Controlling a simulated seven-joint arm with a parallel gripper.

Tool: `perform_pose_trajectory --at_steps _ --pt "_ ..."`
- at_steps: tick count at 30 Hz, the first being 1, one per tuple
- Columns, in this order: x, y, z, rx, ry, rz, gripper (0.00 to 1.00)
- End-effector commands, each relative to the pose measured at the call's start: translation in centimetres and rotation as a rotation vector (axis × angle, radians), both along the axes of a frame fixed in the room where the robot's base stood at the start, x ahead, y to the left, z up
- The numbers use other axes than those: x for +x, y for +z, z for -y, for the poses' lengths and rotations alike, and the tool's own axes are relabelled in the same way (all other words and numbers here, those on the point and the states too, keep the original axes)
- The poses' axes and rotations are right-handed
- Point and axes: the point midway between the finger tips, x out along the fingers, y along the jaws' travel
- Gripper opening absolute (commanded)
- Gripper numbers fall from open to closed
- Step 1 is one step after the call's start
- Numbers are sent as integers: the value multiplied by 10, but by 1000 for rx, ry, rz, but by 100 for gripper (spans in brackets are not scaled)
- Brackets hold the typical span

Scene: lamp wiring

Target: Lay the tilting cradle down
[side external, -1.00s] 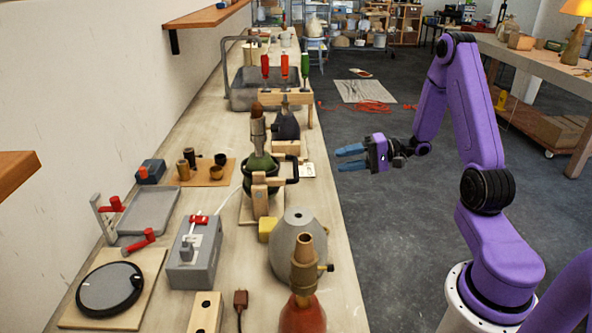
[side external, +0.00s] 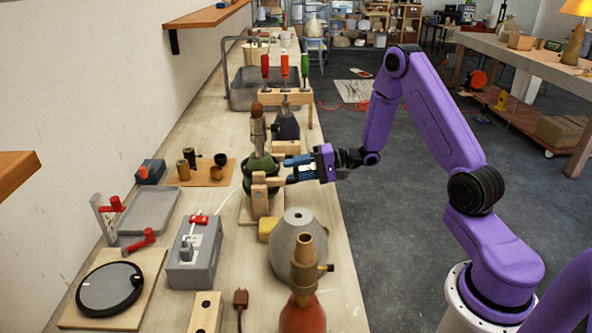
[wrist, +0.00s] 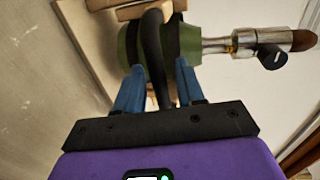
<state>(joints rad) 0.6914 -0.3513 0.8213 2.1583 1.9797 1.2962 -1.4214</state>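The tilting cradle (side external: 259,195) stands upright on the bench, a wooden frame around a green lamp body (side external: 262,162). A metal socket with a brown tip (side external: 257,125) points up from the lamp body. The cradle's black handle (wrist: 153,45) shows in the wrist view. My gripper (side external: 289,170) is at the right side of the cradle, its blue fingers level and pointing left. In the wrist view my gripper (wrist: 159,75) is open, with one finger on each side of the handle and gaps visible. In the side view my fingers mostly hide the handle.
A grey cone-shaped lamp (side external: 297,250) and a red lamp (side external: 303,310) stand in front of the cradle. A rack of screwdrivers (side external: 285,97) and a dark lamp body (side external: 285,127) stand behind. A grey switch box (side external: 193,255) lies to the left.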

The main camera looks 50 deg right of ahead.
Motion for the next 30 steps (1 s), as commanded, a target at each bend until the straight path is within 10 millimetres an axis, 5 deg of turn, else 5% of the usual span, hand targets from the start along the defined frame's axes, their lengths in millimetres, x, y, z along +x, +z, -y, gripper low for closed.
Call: perform_pose_trajectory --at_steps 6,9,10,30 --pt "0 0 0 0 0 0 35" --pt "0 0 0 0 0 0 2" --pt "0 0 0 0 0 0 0" --pt "3 13 -2 -83 0 -76 0"
